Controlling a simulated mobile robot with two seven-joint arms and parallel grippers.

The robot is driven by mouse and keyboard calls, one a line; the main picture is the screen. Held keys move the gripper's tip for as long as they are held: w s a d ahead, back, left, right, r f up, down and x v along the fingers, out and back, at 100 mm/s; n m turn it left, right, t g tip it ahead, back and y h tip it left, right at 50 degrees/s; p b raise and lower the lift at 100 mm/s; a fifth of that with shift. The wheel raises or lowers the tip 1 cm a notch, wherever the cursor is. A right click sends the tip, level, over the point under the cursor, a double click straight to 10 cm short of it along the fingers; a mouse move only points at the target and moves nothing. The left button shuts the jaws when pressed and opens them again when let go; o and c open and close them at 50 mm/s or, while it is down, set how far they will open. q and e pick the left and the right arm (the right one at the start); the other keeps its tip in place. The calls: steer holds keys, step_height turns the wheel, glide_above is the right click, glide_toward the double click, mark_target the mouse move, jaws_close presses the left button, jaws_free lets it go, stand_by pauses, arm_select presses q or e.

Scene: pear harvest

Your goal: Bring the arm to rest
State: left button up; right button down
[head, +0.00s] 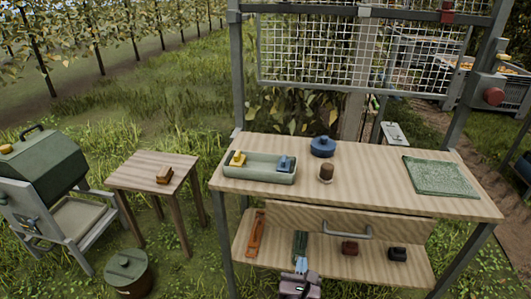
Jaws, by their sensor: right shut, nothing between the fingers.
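My right gripper (301,266) is at the bottom centre, in front of the lower shelf (325,272) of the wooden bench (370,184). Its fingers are shut with nothing between them. The fingertips show just below a dark green item (300,245) on the shelf. I cannot tell whether they touch it. My left gripper is not in view.
The bench top holds a tray (260,175), a blue lidded pot (323,146), a brown cup (326,173) and a green mat (440,176). An orange tool (256,234) lies on the shelf. A small table (150,172) and lidded bucket (128,271) stand left.

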steer(key=s+d+f+m+g+y, duration=0.1)
steer(key=s+d+m, duration=0.3)
steer(key=s+m, duration=0.4)
steer(key=s+d+f+m+g+y+p, duration=0.1)
steer(key=s+d+m, duration=0.4)
steer(key=m, duration=0.8)
steer(key=s+d+f+m+g+y+p, duration=0.1)
steer(key=s+d+m+g+y, duration=0.2)
steer(key=s+m, duration=0.7)
steer(key=shift+s+d+f+m+g, duration=0.25)
steer(key=shift+s+d+g, duration=0.4)
steer(key=shift+d, duration=0.4)
